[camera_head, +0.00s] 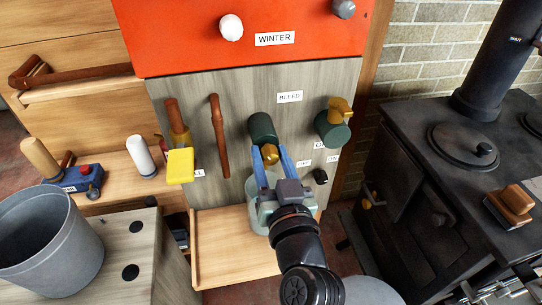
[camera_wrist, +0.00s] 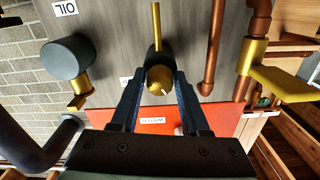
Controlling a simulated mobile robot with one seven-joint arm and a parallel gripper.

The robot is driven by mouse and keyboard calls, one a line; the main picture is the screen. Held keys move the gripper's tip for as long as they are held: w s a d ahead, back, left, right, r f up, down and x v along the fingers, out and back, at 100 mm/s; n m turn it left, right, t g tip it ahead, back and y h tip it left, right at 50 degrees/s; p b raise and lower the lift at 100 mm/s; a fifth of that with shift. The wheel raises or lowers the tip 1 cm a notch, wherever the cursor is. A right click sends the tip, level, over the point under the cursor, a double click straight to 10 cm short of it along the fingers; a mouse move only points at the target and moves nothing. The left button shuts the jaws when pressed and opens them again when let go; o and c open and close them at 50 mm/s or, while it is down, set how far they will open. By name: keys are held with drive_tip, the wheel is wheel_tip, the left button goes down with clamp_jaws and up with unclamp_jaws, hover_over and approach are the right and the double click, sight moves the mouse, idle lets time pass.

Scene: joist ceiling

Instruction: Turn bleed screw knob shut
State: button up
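The bleed screw knob (camera_head: 270,154) is a small brass knob on a dark green round body (camera_head: 262,128), below the BLEED label (camera_head: 289,97) on the grey wooden panel. In the wrist view the brass knob (camera_wrist: 159,80) shows end-on with a pale slot mark, and a thin brass rod stands above it. My gripper (camera_head: 272,160) has its two blue fingers on either side of the knob. In the wrist view the fingers (camera_wrist: 159,88) look open, with narrow gaps beside the knob; contact is hard to judge.
A brass-handled green valve (camera_head: 332,128) is on the right, and a copper pipe (camera_head: 219,135) and yellow lever (camera_head: 180,165) are on the left. A wooden shelf (camera_head: 235,268) lies below. A black stove (camera_head: 440,180) stands right, a grey bucket (camera_head: 50,240) left.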

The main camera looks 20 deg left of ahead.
clamp_jaws()
drive_tip(key=shift+m, duration=0.4)
drive_tip(key=shift+m+p, duration=1.25)
drive_tip(key=shift+m, duration=1.25)
drive_tip(key=shift+o, duration=2.3)
unclamp_jaws()
drive_tip(key=b+v, duration=0.1)
drive_tip(key=v, duration=1.2)
